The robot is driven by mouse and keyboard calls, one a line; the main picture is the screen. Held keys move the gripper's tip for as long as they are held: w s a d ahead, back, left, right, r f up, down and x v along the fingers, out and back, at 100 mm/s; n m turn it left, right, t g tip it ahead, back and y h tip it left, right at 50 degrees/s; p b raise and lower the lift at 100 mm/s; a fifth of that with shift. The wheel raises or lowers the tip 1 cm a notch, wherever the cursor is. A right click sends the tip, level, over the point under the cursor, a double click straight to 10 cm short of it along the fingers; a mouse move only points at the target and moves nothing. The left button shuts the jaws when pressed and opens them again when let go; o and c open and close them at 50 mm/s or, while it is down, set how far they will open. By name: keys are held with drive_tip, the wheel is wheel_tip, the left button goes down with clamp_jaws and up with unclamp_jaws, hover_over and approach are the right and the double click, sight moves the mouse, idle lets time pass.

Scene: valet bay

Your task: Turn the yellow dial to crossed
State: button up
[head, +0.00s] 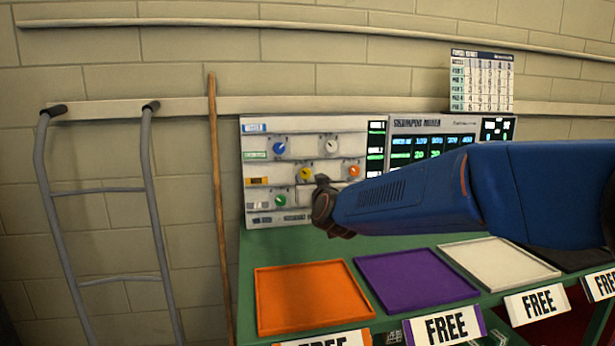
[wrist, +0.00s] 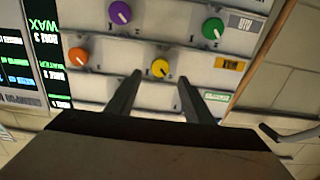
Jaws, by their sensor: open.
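The yellow dial (head: 306,174) sits in the middle row of the shampoo mixer panel (head: 290,150), with a pale pointer mark. In the wrist view the yellow dial (wrist: 160,68) lies ahead of my gripper (wrist: 158,80), roughly centred between the two fingertips. My gripper is open and empty, and the fingers look apart from the dial. In the head view my gripper (head: 322,200) is just right of and below the yellow dial, in front of the panel. What the pointer's setting means is too small to read.
On the panel are a blue dial (head: 279,148), a white dial (head: 331,146), an orange dial (head: 353,171) and a green dial (head: 281,200). A purple dial (wrist: 119,12) shows in the wrist view. Orange (head: 305,297) and purple (head: 415,278) trays lie below. A wooden pole (head: 218,200) leans left.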

sight(306, 173)
drive_tip(key=shift+x, duration=2.7)
drive_tip(key=c, duration=1)
